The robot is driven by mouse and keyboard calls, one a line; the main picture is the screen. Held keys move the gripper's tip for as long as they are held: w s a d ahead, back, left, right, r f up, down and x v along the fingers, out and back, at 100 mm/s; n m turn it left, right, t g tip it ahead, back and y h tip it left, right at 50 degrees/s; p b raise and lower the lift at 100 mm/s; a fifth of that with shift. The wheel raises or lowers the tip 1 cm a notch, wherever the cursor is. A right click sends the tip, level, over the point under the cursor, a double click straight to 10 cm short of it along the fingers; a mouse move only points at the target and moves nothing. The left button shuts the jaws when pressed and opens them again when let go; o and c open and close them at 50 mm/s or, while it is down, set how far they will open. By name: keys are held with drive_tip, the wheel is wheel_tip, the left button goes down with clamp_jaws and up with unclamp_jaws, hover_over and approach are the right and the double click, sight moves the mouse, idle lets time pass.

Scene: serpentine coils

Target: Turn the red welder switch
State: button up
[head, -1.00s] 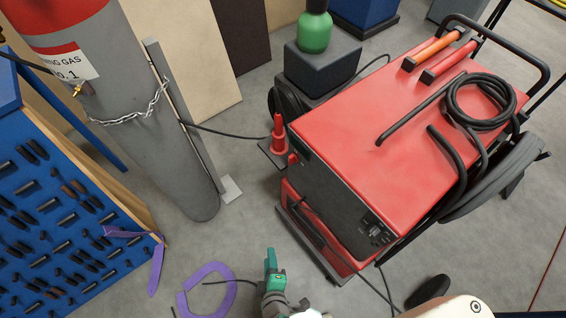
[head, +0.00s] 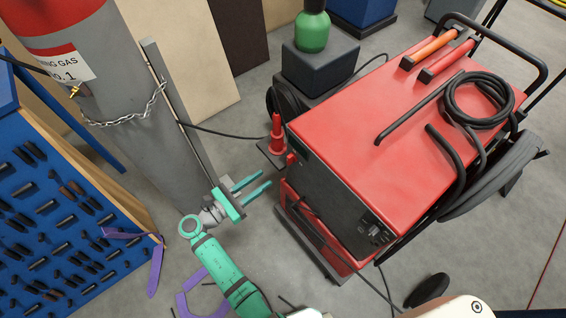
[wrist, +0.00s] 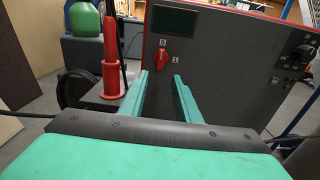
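The red welder switch (wrist: 160,58) is a small knob on the dark front panel (wrist: 215,60) of the red welder (head: 390,130), below a small dark display. In the wrist view its long side looks roughly upright, with small marks beside it. My gripper (head: 266,179) is open and empty, in front of the welder's left side in the head view. In the wrist view my gripper's two green fingers (wrist: 161,77) point at the panel, with the switch just beyond and between their tips. They look apart from it.
A red torch-like stand (wrist: 112,65) is just left of the fingers. A black knob (wrist: 303,52) is on the panel's right.

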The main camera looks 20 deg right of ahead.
sight(291, 159)
drive_tip(key=x, duration=1)
drive_tip(key=shift+d+r, duration=0.25)
drive_tip(key=shift+r, duration=0.3)
drive_tip(key=shift+c, duration=0.6)
drive_tip(key=shift+w, duration=0.1)
clamp_jaws()
